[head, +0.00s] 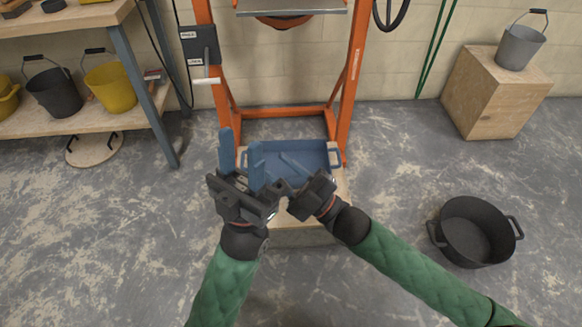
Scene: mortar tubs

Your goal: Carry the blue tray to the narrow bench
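The blue tray (300,148) sits on a low wooden-topped stand (342,192) in front of the orange frame. A loop handle shows at its right end. My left gripper (241,138) is open, with its two blue fingers apart at the left end of the tray; whether they touch it is unclear. My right gripper (299,180) is at the near side of the tray. Its fingers are hard to tell from the blue tray, so its opening is unclear. My grippers hide the near left part of the tray. I cannot tell whether this stand is the narrow bench.
An orange frame (350,70) stands behind the tray. A black tub (475,235) is on the floor at right. A wooden block (495,95) carries a grey bucket (519,47). Shelves at left hold a black bucket (54,92) and yellow bucket (110,88).

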